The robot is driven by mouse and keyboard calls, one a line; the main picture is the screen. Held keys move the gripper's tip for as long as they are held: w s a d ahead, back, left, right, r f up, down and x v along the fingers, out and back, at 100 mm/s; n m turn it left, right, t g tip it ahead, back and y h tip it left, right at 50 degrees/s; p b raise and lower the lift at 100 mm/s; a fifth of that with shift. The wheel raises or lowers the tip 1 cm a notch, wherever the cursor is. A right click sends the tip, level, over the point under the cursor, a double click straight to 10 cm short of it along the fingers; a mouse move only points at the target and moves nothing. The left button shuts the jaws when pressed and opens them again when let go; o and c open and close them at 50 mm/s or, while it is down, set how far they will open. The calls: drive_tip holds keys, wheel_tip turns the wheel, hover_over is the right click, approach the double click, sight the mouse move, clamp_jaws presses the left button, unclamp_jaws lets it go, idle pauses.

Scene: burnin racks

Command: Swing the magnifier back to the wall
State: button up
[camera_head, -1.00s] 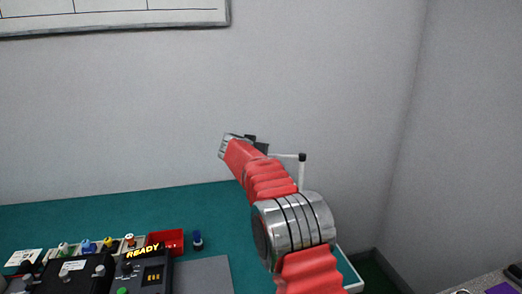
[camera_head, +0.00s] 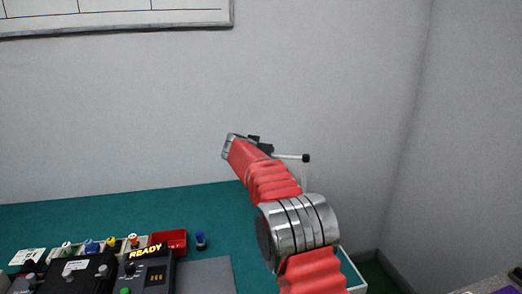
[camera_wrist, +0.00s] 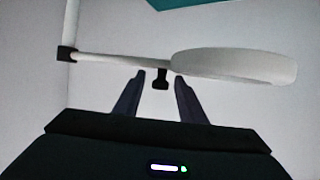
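The magnifier shows in the wrist view as a pale arm (camera_wrist: 120,60) running from a black joint at the left to a flat oval head (camera_wrist: 235,66) at the right. A small black tab (camera_wrist: 160,83) hangs below its arm. My gripper (camera_wrist: 160,77) has its two fingers apart, one on each side of the tab, with visible gaps. I cannot tell whether the tab lies at fingertip depth. In the head view, the magnifier's pale post (camera_head: 305,174) and black-capped joint (camera_head: 306,158) stand right of my gripper; my arm hides most of the rest.
A green bench (camera_head: 110,206) runs along the grey wall (camera_head: 120,110). A red bin (camera_head: 170,240), a blue-capped item (camera_head: 200,241), several coloured parts and a black device reading READY (camera_head: 146,270) stand at the left. A side wall (camera_head: 460,130) rises at the right.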

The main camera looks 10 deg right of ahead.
drive_tip(key=shift+s, duration=0.1)
drive_tip(key=v, duration=1.3)
drive_tip(key=shift+s+a+r, duration=0.15)
drive_tip(key=shift+a+r, duration=0.05)
